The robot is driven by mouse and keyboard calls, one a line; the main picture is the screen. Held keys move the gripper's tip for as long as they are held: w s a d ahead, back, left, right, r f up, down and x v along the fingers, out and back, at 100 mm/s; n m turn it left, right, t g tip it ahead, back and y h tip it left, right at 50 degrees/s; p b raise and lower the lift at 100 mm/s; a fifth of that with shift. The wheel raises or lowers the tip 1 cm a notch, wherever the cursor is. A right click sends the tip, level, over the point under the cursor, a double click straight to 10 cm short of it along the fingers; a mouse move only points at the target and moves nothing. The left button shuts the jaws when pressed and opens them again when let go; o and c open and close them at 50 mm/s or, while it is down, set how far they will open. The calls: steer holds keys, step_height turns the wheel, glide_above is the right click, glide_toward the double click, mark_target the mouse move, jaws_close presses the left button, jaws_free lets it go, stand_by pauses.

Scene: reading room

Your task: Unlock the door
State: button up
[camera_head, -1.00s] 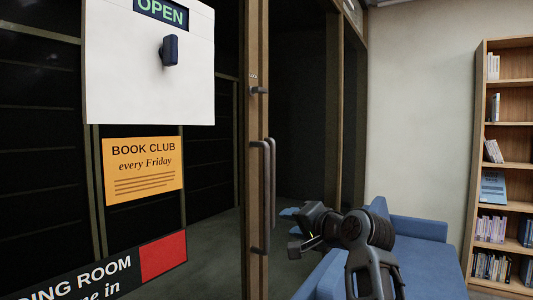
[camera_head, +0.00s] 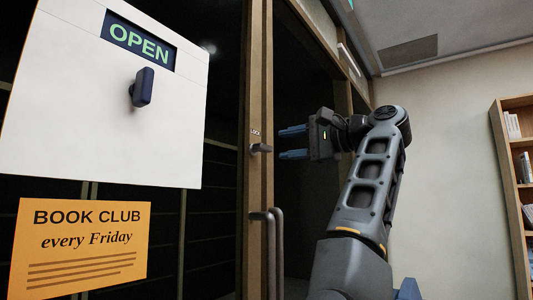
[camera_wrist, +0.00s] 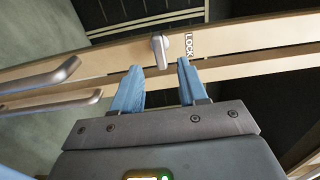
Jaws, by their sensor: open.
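The door's wooden frame stile (camera_head: 258,70) stands upright in the middle of the head view. A small grey lock lever (camera_head: 261,148) sticks out from it beneath a "LOCK" label. The lever also shows in the wrist view (camera_wrist: 160,50), just beyond my fingertips, beside the label. My gripper (camera_head: 293,141) is open and empty, its blue fingers pointing left at the lever with a gap between them and it. In the wrist view the two fingers (camera_wrist: 167,78) stand apart, with the lever a little left of centre ahead of them. A long grey pull handle (camera_head: 275,250) is below the lock.
A white sign board (camera_head: 110,110) reading "OPEN" has a dark knob (camera_head: 142,87) and hangs left of the lock. An orange "BOOK CLUB" poster (camera_head: 85,250) is below it. A bookshelf (camera_head: 517,150) stands far right. The wall between is clear.

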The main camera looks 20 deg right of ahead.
mark_target(268, 148)
steer(key=p+x, duration=0.1)
steer(key=x, duration=0.6)
steer(key=shift+w+a, duration=0.15)
steer(key=shift+c, duration=0.2)
jaws_close()
